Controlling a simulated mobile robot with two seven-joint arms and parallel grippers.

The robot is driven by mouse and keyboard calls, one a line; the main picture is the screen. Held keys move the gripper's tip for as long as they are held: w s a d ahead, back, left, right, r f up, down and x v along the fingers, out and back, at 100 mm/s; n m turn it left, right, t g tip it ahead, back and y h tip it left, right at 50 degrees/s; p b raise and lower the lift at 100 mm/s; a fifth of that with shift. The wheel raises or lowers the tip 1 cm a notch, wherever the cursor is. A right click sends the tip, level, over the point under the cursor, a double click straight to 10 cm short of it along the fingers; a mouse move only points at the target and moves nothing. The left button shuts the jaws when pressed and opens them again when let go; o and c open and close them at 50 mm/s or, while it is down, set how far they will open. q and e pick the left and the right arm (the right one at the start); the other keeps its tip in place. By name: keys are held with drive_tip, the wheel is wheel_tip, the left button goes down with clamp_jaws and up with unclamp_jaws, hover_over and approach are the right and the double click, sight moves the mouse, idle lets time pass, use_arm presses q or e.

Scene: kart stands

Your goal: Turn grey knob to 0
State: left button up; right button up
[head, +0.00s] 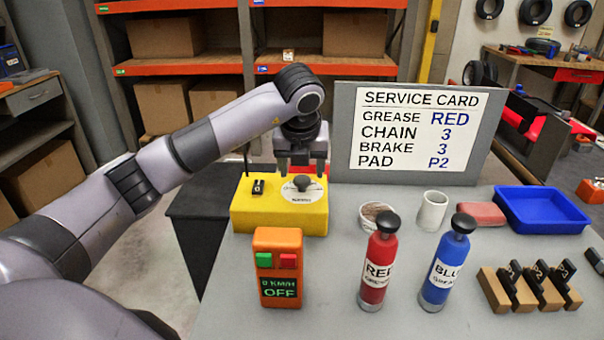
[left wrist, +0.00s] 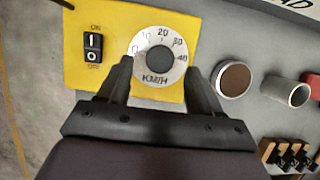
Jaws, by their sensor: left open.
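The grey knob (head: 303,183) sits on a white dial on top of the yellow box (head: 260,214). In the left wrist view the dark round knob (left wrist: 154,69) shows at the dial's centre, with marks from 0 to 40 and "KM/H" around it. My left gripper (head: 301,171) is open just above and behind the knob in the head view. In the left wrist view its two fingers (left wrist: 160,75) stand on either side of the knob, apart from it. The knob's pointer direction is too blurred to tell. My right gripper is not in view.
A rocker switch (left wrist: 92,48) is beside the dial. An orange display box (head: 279,268) reading "0 KM/H OFF" stands in front. Red (head: 379,262) and blue (head: 448,262) bottles, a cup (head: 431,211) and a blue tray (head: 543,209) stand to the right. The service card (head: 416,130) is behind.

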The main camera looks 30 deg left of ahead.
use_arm(q)
drive_tip(key=v, duration=0.4)
drive_tip(key=shift+r, duration=0.15)
idle(0.4)
